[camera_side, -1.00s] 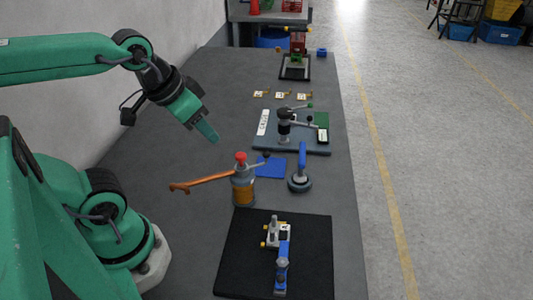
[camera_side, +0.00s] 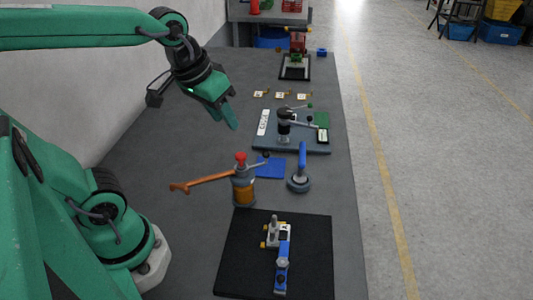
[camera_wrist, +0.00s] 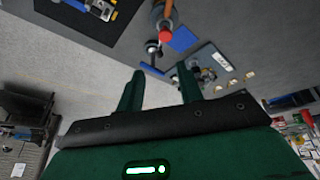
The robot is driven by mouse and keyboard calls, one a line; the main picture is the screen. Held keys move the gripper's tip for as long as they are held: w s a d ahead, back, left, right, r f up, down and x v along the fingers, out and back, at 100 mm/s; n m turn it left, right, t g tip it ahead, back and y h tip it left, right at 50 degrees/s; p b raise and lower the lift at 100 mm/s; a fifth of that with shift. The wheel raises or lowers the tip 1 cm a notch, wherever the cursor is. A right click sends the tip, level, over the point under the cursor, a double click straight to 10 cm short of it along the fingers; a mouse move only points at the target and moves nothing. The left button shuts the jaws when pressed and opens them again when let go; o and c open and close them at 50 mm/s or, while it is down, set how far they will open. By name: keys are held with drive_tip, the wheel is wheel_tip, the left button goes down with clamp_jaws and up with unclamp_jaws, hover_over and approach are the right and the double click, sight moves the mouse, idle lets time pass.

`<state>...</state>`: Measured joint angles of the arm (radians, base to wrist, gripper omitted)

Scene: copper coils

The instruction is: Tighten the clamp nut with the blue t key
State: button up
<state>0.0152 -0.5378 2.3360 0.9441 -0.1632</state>
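An upright blue handle (camera_side: 302,157), which looks like the blue t key, stands in a round grey base (camera_side: 299,184). In the wrist view the handle (camera_wrist: 152,69) shows just beyond my fingers. A silver and blue clamp fixture (camera_side: 282,248) lies on a black mat (camera_side: 244,275), with a round grey knob or nut (camera_side: 282,263) on its blue part; I cannot tell its tightness. My gripper (camera_side: 233,125) is in the air, left of and above the blue handle. In the wrist view its two fingers (camera_wrist: 160,70) are apart with nothing between them.
A blue pad (camera_side: 271,167) lies behind. A grey fixture board (camera_side: 262,145) and small tagged pieces (camera_side: 280,95) lie farther back. The table's left side is clear.

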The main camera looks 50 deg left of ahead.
drive_tip(key=w+d+f+n+g, duration=0.1)
drive_tip(key=w+n+g, duration=0.15)
drive_tip(key=w, duration=0.85)
drive_tip(key=n+g, duration=0.2)
drive_tip(key=n, duration=0.3)
hover_over(303, 152)
drive_tip(key=shift+m, duration=0.25)
drive_tip(key=f, duration=0.7)
drive_tip(key=shift+s+a, duration=0.1)
drive_tip(key=shift+s, duration=0.1)
drive_tip(key=shift+w+f, duration=0.25)
drive_tip(key=shift+f, duration=0.05)
drive_tip(key=shift+f, duration=0.1)
drive_tip(key=shift+f, duration=2.1)
drive_tip(key=shift+f, duration=0.4)
drive_tip(key=shift+f, duration=1.35)
